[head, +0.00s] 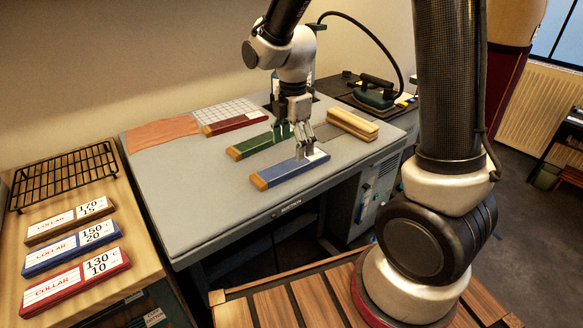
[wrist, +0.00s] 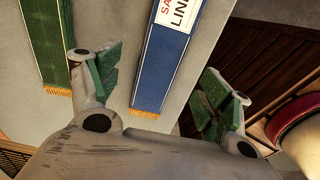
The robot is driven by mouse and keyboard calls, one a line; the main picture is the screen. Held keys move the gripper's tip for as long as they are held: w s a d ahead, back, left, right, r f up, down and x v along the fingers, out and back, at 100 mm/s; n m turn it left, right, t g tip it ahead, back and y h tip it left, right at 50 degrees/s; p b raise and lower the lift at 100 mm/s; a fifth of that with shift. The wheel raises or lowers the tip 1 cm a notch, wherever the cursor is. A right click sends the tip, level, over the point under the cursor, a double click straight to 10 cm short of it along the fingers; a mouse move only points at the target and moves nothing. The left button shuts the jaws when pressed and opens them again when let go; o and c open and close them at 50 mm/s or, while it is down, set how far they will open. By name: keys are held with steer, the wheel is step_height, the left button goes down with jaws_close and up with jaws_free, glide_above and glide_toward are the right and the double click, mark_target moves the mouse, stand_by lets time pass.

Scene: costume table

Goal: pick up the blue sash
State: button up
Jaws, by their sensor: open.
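The blue sash (head: 284,174) lies flat on the grey table, a narrow strip with a gold fringed end and a white label at its other end. My gripper (head: 293,138) is open and empty, pointing down by the blue sash's labelled end. In the wrist view the blue sash (wrist: 158,75) runs between the two spread green-padded fingers of my gripper (wrist: 160,80), apart from both. Its label is cut off by the top edge there. The height of my fingertips above the sash is hard to tell.
A green sash (head: 252,143) lies beside the blue one, also left in the wrist view (wrist: 50,45). A red sash (head: 236,123) lies behind. A wooden block (head: 352,124) and an iron (head: 375,94) stand right. Labelled collar strips (head: 72,246) and a wire rack (head: 62,175) occupy the left table.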

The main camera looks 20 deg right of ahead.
mark_target(292, 164)
steer(key=f, duration=0.5)
steer(key=shift+s+a+f, duration=0.2)
steer(key=c, duration=1.1)
